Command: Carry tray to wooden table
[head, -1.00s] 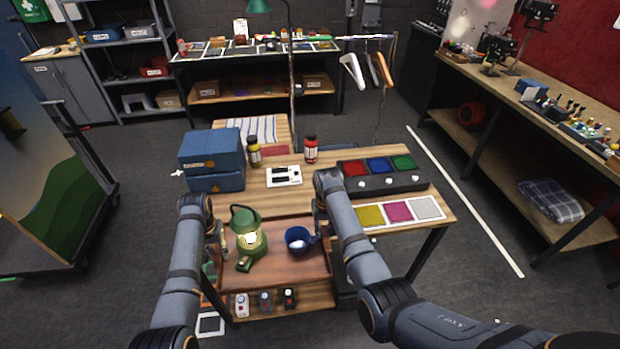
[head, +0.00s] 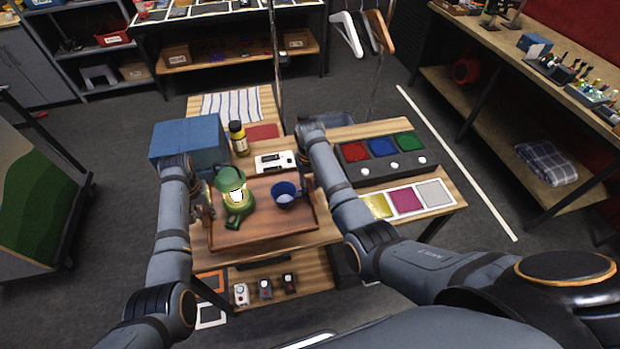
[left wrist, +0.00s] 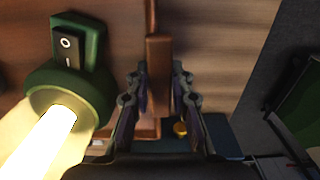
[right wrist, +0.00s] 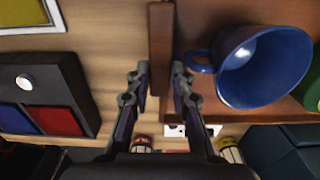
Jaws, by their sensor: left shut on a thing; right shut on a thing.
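The brown wooden tray (head: 262,229) is over the front part of the wooden table (head: 336,229) in the head view. I cannot tell whether it touches the tabletop. My right gripper (head: 306,182) is shut on the right wall, which shows in the right wrist view (right wrist: 160,60). The tray looks about level.
Behind the tray are blue boxes (head: 188,141), a yellow bottle (head: 238,139) and a white switch plate (head: 274,162). A button panel (head: 385,170) and colour swatches (head: 405,201) lie to the right. Several small devices (head: 265,290) sit on the lower shelf.

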